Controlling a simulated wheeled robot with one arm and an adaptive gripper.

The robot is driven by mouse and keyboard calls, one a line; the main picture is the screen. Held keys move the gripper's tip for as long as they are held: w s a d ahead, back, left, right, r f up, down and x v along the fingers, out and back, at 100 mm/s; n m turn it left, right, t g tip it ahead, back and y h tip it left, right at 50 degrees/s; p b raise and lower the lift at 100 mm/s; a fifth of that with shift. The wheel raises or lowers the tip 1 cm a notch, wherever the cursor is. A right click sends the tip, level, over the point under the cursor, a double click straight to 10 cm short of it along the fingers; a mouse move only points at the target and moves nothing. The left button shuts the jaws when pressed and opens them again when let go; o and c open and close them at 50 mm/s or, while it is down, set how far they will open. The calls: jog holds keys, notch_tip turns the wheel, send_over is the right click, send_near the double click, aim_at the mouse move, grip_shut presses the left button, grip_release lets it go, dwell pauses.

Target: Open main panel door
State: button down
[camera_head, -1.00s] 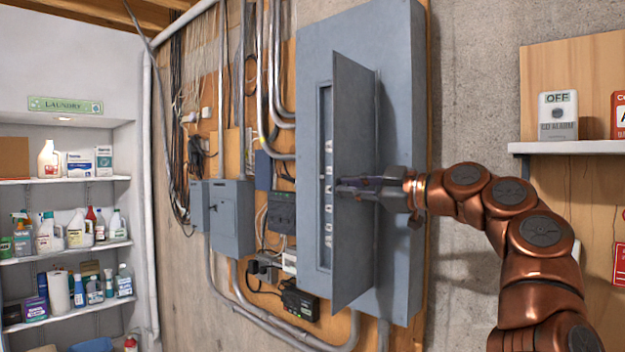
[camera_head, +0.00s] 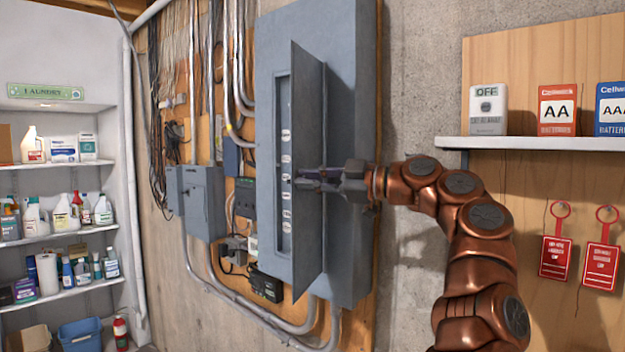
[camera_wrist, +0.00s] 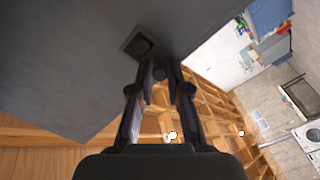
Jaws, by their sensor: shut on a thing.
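The main panel (camera_head: 349,110) is a tall grey metal box on the wall. Its grey door (camera_head: 308,120) stands swung out, seen nearly edge-on, with a column of breakers (camera_head: 286,160) showing to its left. My gripper (camera_head: 312,178) reaches in from the right at about the door's mid-height. In the wrist view, the fingertips (camera_wrist: 160,72) are close together at the door's dark latch (camera_wrist: 143,44), against the grey door face (camera_wrist: 60,60). The fingertips partly cover the grip, so the exact contact is hard to see.
A smaller grey box (camera_head: 203,202) and conduits are left of the panel. Laundry shelves (camera_head: 60,236) stand at the far left.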

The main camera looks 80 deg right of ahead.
jog(key=c, duration=1.1)
grip_release()
jog(key=shift+w, duration=0.25)
jog(key=shift+c, duration=0.2)
jog(key=shift+s, duration=0.15)
jog(key=v, duration=0.7)
jog(key=shift+s, duration=0.4)
jog(key=shift+f, duration=0.2)
jog(key=shift+s+r, duration=0.1)
